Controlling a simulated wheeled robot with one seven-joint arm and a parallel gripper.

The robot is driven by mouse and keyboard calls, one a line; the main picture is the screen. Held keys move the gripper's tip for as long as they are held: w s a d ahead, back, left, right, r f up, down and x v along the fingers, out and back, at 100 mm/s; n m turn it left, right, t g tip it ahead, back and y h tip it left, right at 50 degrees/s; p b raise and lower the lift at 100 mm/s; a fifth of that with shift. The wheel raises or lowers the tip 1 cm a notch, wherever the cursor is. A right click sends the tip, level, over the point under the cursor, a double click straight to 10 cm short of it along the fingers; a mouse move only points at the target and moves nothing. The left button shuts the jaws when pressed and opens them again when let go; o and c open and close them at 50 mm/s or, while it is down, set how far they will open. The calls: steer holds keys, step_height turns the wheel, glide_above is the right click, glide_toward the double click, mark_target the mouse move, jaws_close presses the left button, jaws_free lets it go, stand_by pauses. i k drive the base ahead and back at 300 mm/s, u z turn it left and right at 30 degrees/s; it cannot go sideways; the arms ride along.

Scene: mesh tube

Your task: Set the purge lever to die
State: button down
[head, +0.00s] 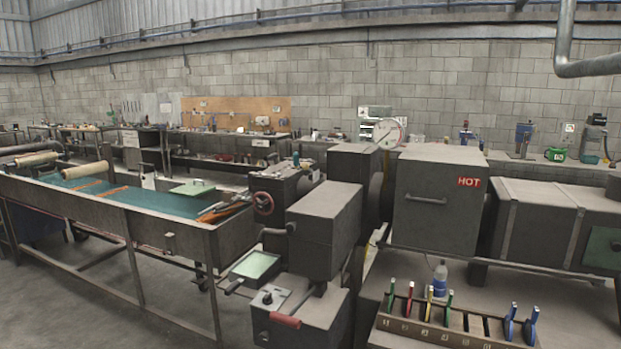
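No label marked purge or die is readable, so I cannot tell for certain which handle is the purge lever. A dark lever (274,231) sticks out to the left from the grey machine housing (331,225) in the middle. Below it, a red-gripped handle (285,320) sits at the front of a low grey box (318,312), beside a pale plate with a dark knob (268,298). Another dark handle (234,286) is by a pale green tray (257,265). My gripper is not in view.
A long water trough (112,211) runs along the left. A grey block marked HOT (438,198) stands right of centre. A rack (455,332) with several coloured-handled tools and a bottle (439,280) is at the front right. Open floor (90,312) lies at the lower left.

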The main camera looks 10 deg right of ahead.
mark_target(305, 166)
steer(key=k, duration=0.25)
steer(key=u, duration=0.9)
steer(key=i, duration=0.85)
steer(key=u, duration=0.65)
steer(key=i, duration=1.6)
steer(key=z, duration=1.45)
steer(key=i, duration=0.55)
steer(key=z, duration=0.6)
